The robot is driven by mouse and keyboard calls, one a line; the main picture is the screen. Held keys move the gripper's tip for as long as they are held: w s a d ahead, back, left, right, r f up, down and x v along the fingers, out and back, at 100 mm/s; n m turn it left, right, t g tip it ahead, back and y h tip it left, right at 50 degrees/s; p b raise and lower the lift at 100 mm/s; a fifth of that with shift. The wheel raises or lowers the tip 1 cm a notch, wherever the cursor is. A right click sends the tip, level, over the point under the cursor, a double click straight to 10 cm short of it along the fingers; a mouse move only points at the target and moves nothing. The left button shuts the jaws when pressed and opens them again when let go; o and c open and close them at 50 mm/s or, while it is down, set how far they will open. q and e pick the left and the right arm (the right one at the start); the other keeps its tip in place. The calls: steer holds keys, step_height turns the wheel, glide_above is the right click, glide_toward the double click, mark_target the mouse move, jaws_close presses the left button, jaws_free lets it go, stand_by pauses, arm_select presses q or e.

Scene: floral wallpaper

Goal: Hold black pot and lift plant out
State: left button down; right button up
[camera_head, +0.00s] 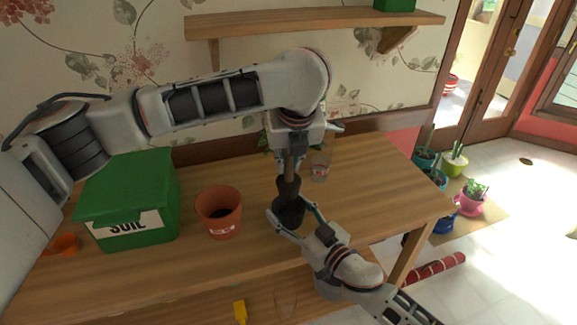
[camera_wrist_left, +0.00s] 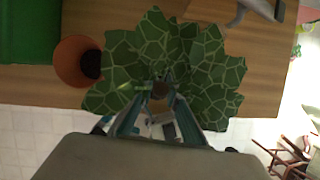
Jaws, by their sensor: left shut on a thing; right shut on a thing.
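The black pot (camera_head: 289,214) stands near the front of the wooden table. My right gripper (camera_head: 293,209) is shut on it, one finger on each side. A dark brown root ball (camera_head: 289,187) shows just above the pot; whether its lower end is still inside the pot is unclear. My left gripper (camera_head: 290,165) is above it, shut on the plant's stem. In the left wrist view the plant (camera_wrist_left: 165,55) spreads wide patterned green leaves around the left gripper (camera_wrist_left: 160,95). In the head view the leaves are mostly hidden behind my left gripper.
A terracotta pot (camera_head: 219,214) with dark soil stands left of the black pot. A green soil box (camera_head: 130,195) is farther left. A clear glass (camera_head: 319,170) stands behind, to the right. A wall shelf (camera_head: 310,20) is above. The table's right part is clear.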

steer(key=o, duration=1.2)
steer(key=shift+o, duration=0.2)
steer(key=v, duration=1.2)
steer(key=shift+d, duration=0.1)
